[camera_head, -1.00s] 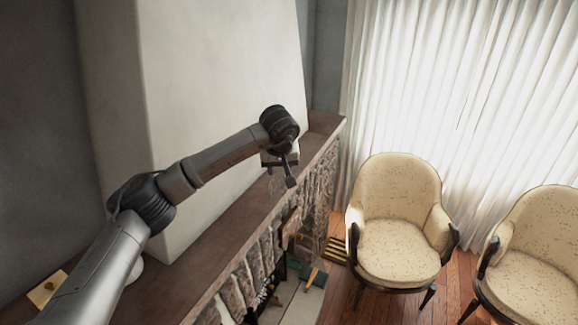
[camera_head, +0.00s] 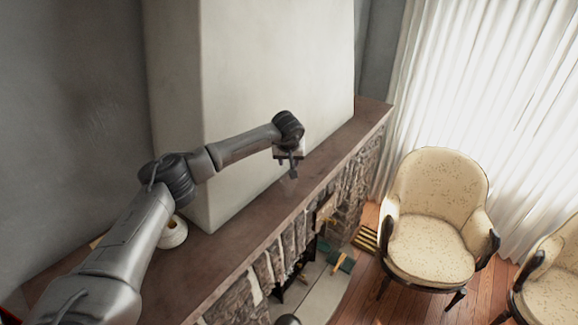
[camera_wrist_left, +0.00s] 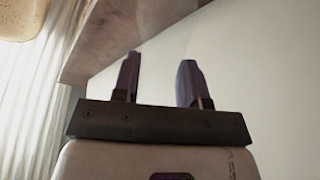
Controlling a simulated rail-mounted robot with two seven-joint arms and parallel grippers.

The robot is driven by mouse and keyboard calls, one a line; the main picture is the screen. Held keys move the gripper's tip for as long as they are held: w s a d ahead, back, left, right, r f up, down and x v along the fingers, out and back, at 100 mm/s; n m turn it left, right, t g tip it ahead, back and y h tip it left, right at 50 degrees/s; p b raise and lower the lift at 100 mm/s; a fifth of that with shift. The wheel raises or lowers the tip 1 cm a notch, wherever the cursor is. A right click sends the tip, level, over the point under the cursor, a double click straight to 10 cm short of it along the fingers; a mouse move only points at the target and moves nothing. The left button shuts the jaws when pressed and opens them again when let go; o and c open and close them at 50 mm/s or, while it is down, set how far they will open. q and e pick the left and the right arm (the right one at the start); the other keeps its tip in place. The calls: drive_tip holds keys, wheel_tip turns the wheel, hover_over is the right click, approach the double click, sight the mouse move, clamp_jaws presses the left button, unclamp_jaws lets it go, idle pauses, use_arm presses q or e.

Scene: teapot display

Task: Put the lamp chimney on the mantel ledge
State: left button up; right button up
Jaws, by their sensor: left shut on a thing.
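The lamp chimney (camera_head: 289,187) is only a faint, clear shape below my left gripper (camera_head: 292,169) in the head view. My left gripper is shut on it and points down. It appears over the brown mantel ledge (camera_head: 238,258), in front of the pale chimney wall. I cannot tell whether the lamp chimney touches the ledge. In the left wrist view my gripper's two fingers (camera_wrist_left: 157,82) stand apart with the ledge (camera_wrist_left: 115,35) beyond them. The glass between them cannot be made out there. My right gripper is not in view.
A white rounded vessel (camera_head: 173,233) stands on the ledge beside my left arm. The ledge past the gripper looks bare. Below are the stone fireplace (camera_head: 262,272) and hearth items. Cream armchairs (camera_head: 435,215) stand on the wooden floor at right.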

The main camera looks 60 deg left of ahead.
sight(289, 168)
use_arm(q)
wheel_tip(289, 168, down, 2)
drive_tip(key=shift+f+p, duration=0.1)
drive_tip(key=shift+p, duration=0.2)
drive_tip(key=shift+f, duration=0.55)
drive_tip(key=o, duration=1.2)
drive_tip(key=shift+c, duration=0.2)
